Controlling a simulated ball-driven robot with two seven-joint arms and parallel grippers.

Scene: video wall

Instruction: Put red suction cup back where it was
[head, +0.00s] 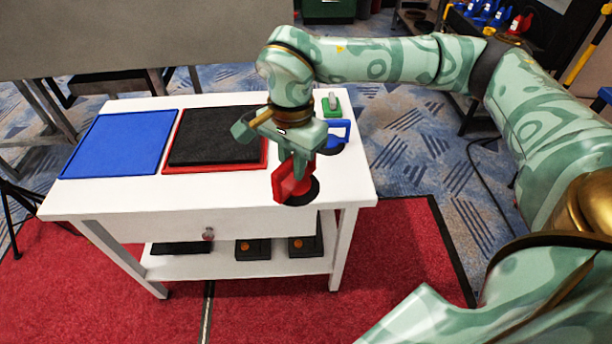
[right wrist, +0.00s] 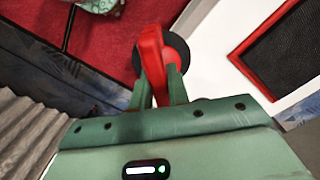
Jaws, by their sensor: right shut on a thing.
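The red suction cup (head: 287,184), with a red handle and a black round pad, is at the front right corner of the white table. My right gripper (head: 299,160) comes down from above and is shut on its handle. In the right wrist view the red handle (right wrist: 151,60) sits between the two fingers of the gripper (right wrist: 160,80), and part of the black pad shows beside it. I cannot tell whether the pad touches the tabletop. My left gripper is not in view.
A blue suction cup (head: 340,129) and a green one (head: 331,105) stand behind on the right of the white table (head: 230,187). A blue panel (head: 120,143) and a black panel in a red frame (head: 215,135) lie to the left. Dark items sit on the lower shelf (head: 200,267).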

